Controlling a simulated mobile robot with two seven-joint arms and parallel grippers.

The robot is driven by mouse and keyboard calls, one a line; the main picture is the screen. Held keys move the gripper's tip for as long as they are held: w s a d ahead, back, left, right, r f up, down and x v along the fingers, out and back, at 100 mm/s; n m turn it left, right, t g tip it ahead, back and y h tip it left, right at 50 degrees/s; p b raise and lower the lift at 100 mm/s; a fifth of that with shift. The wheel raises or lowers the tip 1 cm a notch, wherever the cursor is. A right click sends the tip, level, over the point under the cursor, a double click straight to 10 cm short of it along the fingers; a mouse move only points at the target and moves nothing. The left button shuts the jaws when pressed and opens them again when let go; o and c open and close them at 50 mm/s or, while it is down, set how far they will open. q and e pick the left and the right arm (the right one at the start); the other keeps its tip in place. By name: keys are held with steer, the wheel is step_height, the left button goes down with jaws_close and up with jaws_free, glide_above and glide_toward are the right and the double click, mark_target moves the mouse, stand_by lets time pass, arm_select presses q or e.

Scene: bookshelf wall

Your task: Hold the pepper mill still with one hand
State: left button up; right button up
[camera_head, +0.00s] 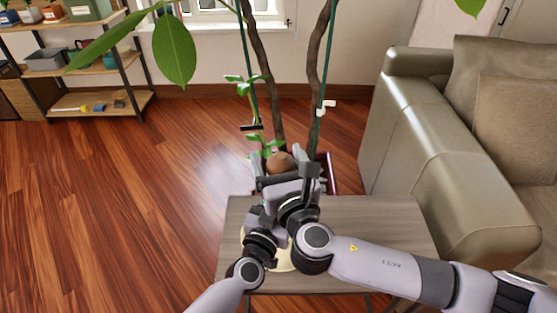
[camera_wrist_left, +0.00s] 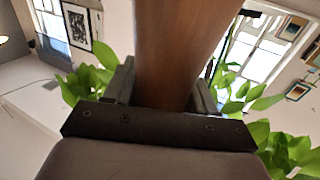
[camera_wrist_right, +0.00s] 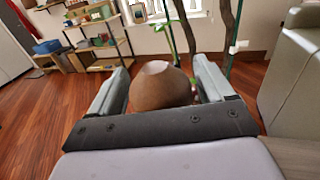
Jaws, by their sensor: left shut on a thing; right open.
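The pepper mill is brown wood, and its rounded top (camera_head: 280,163) shows above my grippers at the far side of the small table in the head view. In the left wrist view its long body (camera_wrist_left: 180,50) runs between the fingers of my left gripper (camera_wrist_left: 160,88), which is shut on it. In the right wrist view its rounded top (camera_wrist_right: 160,86) lies between the open fingers of my right gripper (camera_wrist_right: 163,85), with gaps on both sides. In the head view my right gripper (camera_head: 287,168) hides most of the mill and the left gripper.
A grey wooden side table (camera_head: 385,215) stands under my arms, with a pale round thing (camera_head: 283,262) partly hidden on it. A potted plant (camera_head: 330,170) stands just behind. A grey sofa (camera_head: 415,130) is at right, a shelf (camera_head: 100,105) at far left. Floor at left is clear.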

steer(key=shift+s, duration=0.1)
steer(key=v, duration=1.2)
steer(key=shift+d, duration=0.1)
steer(key=x, duration=1.2)
steer(key=shift+c, duration=0.3)
steer(key=c, duration=1)
